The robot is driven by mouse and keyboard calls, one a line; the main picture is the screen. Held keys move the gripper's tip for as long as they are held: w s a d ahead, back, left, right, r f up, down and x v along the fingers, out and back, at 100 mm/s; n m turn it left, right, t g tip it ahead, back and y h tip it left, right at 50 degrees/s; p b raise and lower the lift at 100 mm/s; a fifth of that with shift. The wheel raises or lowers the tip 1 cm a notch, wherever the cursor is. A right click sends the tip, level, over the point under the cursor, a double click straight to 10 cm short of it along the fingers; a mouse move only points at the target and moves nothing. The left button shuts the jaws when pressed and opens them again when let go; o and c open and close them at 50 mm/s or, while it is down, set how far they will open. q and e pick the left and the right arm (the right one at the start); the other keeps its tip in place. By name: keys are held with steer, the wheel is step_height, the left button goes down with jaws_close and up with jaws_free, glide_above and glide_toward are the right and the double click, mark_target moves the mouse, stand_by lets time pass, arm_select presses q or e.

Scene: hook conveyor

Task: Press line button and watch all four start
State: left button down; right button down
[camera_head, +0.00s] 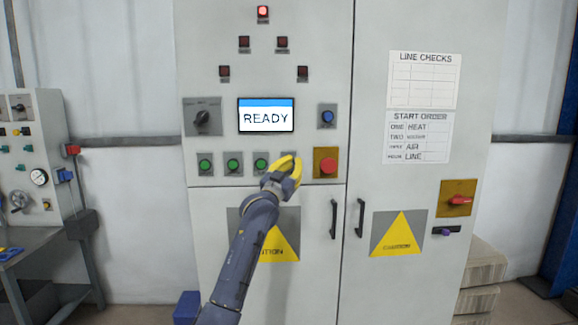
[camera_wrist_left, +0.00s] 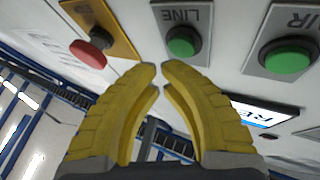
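My left gripper (camera_head: 292,164) is at the right end of the row of green buttons on the cabinet. Its yellow fingers also show in the left wrist view (camera_wrist_left: 160,72), tips nearly together with nothing between them. The green LINE button (camera_wrist_left: 183,42) lies just beyond the fingertips in that view; contact cannot be told. In the head view the gripper mostly covers it. The green AIR button (camera_wrist_left: 288,57) is beside it; three green buttons (camera_head: 233,166) show in the head view. The screen (camera_head: 266,115) reads READY. The top lamp (camera_head: 263,11) glows red; the lower lamps (camera_head: 244,42) are dark. My right gripper is out of view.
A red mushroom button (camera_head: 328,165) on a yellow plate is close right of the gripper. A blue button (camera_head: 327,117) and a black rotary switch (camera_head: 202,118) sit higher. Door handles (camera_head: 333,218) stick out below. A START ORDER sheet (camera_head: 418,136) hangs at right.

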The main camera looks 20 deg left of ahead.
arm_select(q)
steer(key=shift+w+a, duration=0.25)
steer(key=shift+w, duration=0.55)
stand_by(1.5)
steer(key=shift+s, duration=0.1)
stand_by(0.4)
steer(key=shift+s+d, duration=0.25)
steer(key=shift+s, duration=0.45)
steer(key=shift+s+d, duration=0.25)
steer(key=shift+s, duration=0.55)
steer(key=shift+s+d, duration=0.3)
steer(key=shift+s, duration=0.5)
steer(key=shift+s+d, duration=0.25)
steer(key=shift+s, duration=0.55)
